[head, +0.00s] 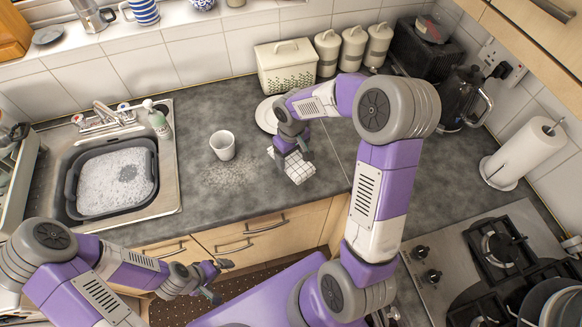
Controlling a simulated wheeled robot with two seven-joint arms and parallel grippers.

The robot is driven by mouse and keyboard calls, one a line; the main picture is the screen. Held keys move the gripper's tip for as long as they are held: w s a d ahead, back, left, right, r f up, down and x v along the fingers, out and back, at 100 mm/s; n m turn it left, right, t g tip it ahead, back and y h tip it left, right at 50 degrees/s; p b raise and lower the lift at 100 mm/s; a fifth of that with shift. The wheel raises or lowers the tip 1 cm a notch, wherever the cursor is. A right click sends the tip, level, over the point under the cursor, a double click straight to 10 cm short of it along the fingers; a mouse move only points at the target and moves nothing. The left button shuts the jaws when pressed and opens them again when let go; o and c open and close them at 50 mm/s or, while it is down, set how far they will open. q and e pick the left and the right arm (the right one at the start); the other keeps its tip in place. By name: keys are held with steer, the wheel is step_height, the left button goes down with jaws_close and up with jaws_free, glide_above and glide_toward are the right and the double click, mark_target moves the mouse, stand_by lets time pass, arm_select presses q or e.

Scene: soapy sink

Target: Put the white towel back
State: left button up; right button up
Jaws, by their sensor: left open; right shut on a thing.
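The white towel (299,170), with a dark grid pattern, is bunched below my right gripper (284,153) over the grey worktop, left of centre of my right arm. My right gripper is shut on it, and the jaws partly hide its upper edge. I cannot tell whether the towel touches the worktop. My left gripper (221,281) is open and empty, low in front of the wooden drawers.
A white cup (222,145) stands left of the towel, near crumbs or spots. A white plate (265,115) lies behind my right gripper. The sink with a soapy basin (70,185) is at left, the hob (430,249) at right.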

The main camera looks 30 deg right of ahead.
mark_target(291, 164)
steer(key=shift+f, duration=3.1)
steer(key=shift+f+b, duration=0.1)
steer(key=shift+b, duration=0.25)
steer(key=o, duration=1)
steer(key=shift+r, duration=0.5)
step_height(291, 164, up, 11)
steer(key=shift+r+p, duration=0.15)
steer(key=shift+p, duration=0.5)
